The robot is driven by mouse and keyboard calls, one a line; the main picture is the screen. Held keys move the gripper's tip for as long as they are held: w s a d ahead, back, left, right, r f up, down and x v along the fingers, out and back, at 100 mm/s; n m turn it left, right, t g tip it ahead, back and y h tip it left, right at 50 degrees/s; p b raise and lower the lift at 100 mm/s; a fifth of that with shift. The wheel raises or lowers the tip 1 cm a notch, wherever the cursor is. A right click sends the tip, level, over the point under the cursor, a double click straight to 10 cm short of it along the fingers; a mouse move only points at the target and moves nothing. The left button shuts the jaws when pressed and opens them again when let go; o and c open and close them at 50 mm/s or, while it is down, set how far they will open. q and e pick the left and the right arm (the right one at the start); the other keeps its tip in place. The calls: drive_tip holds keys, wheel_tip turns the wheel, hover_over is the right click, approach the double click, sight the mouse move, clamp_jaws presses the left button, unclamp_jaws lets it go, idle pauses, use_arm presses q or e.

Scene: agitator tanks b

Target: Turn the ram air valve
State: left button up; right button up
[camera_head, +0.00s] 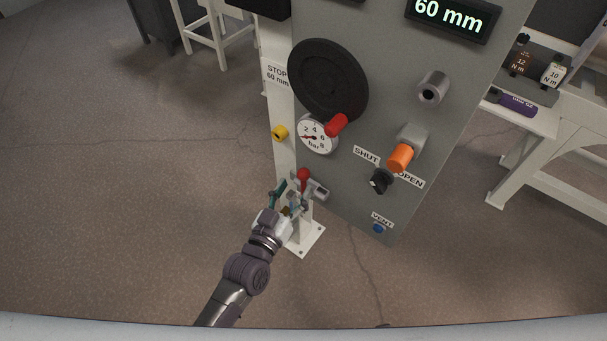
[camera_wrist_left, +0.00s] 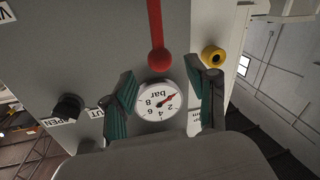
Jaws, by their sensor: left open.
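The valve knob is black (camera_head: 380,181) and sits low on the grey panel between the SHUT (camera_head: 367,156) and OPEN (camera_head: 410,179) labels. It also shows at the left of the left wrist view (camera_wrist_left: 68,107). My left gripper (camera_head: 288,198) is open and empty, left of the knob and apart from it, near the post's lower end. In the left wrist view its teal fingers (camera_wrist_left: 162,105) stand wide apart, with the pressure gauge (camera_wrist_left: 158,101) seen between them. A red ball-ended lever (camera_wrist_left: 158,60) shows just above the gauge there. My right gripper is out of view.
The panel (camera_head: 400,60) also carries a black handwheel (camera_head: 327,78), an orange knob (camera_head: 401,157), a grey socket (camera_head: 432,88) and a blue vent button (camera_head: 378,228). A red ball (camera_head: 303,174) is close to my left gripper. A yellow knob (camera_head: 280,132) is on the post.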

sight(300, 179)
use_arm(q)
drive_tip(key=x, duration=0.5)
drive_tip(key=shift+w+d, duration=0.15)
drive_tip(key=shift+w, duration=0.15)
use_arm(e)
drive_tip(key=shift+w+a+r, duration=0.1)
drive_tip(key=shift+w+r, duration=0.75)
use_arm(q)
clamp_jaws()
